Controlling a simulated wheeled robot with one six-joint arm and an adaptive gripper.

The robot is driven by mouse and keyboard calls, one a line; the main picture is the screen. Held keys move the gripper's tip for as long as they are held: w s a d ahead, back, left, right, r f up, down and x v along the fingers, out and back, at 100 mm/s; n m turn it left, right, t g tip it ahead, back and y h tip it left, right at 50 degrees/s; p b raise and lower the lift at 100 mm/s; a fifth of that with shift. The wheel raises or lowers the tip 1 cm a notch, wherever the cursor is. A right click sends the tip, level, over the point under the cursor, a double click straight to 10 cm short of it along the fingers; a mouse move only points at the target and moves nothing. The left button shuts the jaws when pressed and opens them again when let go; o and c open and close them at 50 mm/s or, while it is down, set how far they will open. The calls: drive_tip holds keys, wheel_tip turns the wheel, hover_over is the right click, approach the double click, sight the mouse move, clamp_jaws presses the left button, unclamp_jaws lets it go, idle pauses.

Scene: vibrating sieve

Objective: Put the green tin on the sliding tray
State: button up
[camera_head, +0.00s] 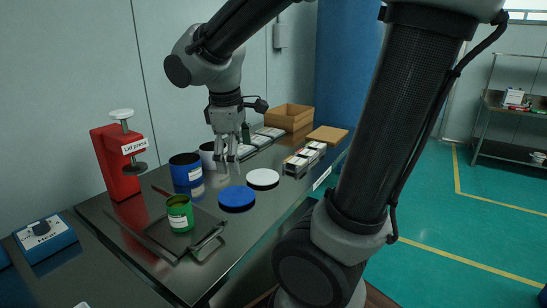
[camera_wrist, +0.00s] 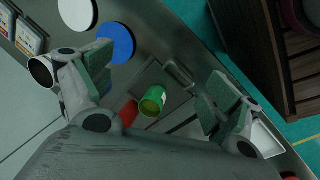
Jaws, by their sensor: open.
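The green tin (camera_head: 180,215) stands upright and open-topped, with a white label, on the sliding tray (camera_head: 160,236), a dark flat plate with a handle at its front right. In the wrist view the tin (camera_wrist: 151,102) shows on the tray (camera_wrist: 153,76) between my spread fingers, some way beyond them. My gripper (camera_head: 232,168) is open and empty, raised above the bench behind the tin, near the blue and white discs. It is apart from the tin.
A red lid press (camera_head: 116,165) and a blue tin (camera_head: 186,172) stand at the back left. A blue disc (camera_head: 237,197) and a white disc (camera_head: 263,178) lie right of the tin. Small boxes (camera_head: 304,160) and a wooden crate (camera_head: 289,117) are farther along the bench.

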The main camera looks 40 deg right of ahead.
drive_tip(key=s+d+r+m+t+y, duration=0.2)
drive_tip(key=s+d+m, duration=0.1)
drive_tip(key=s+m, duration=0.5)
drive_tip(key=s, duration=0.3)
drive_tip(key=shift+d+m+t, duration=0.15)
drive_tip(key=shift+m+t, duration=0.15)
drive_tip(key=shift+c, duration=0.2)
